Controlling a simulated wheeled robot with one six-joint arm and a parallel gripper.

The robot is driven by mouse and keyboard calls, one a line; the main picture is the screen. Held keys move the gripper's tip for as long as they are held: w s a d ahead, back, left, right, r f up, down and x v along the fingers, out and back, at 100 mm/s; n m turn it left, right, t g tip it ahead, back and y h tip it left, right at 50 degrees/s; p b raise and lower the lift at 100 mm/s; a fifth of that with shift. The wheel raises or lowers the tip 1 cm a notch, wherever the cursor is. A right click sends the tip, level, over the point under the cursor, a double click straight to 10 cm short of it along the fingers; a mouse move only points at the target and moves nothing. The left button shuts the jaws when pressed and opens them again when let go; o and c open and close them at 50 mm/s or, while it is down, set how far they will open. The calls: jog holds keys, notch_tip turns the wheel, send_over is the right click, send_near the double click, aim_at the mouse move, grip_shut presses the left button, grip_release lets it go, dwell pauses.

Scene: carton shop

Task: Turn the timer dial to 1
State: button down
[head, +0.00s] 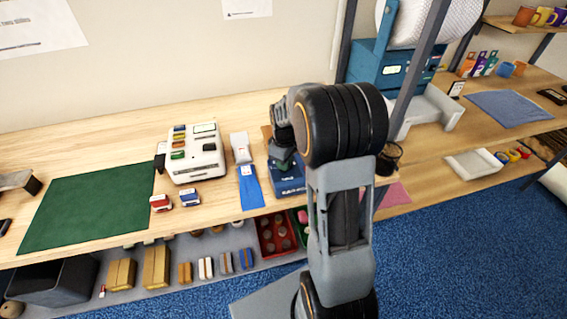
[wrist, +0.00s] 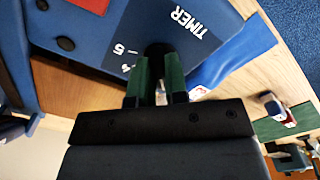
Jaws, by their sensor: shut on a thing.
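The blue timer box (head: 288,182) stands on the wooden bench in the head view, partly hidden behind my arm. In the wrist view its blue face (wrist: 95,40) shows the word TIMER and a few scale marks, including a 5. The black timer dial (wrist: 157,50) shows only in part, between and behind my fingertips. My gripper (wrist: 161,80) has two green-padded fingers and is shut on the dial. In the head view my gripper (head: 283,160) is above the timer box. The dial's pointer and the mark 1 are hidden, so its setting cannot be told.
Left of the timer lie a blue cloth strip (head: 250,188) and a white device (head: 196,153) with coloured buttons. A green mat (head: 88,208) lies farther left. A shelf post (head: 420,55) rises right of my arm. Bins and small boxes fill the lower shelf.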

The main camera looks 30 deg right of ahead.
jog(key=n, duration=0.5)
jog(key=shift+b, duration=0.3)
jog(key=shift+n, duration=0.4)
jog(key=c, duration=1.1)
grip_release()
jog(key=shift+c, duration=0.2)
jog(key=shift+r, duration=0.15)
notch_tip(320, 180, up, 14)
jog(key=shift+f, duration=0.2)
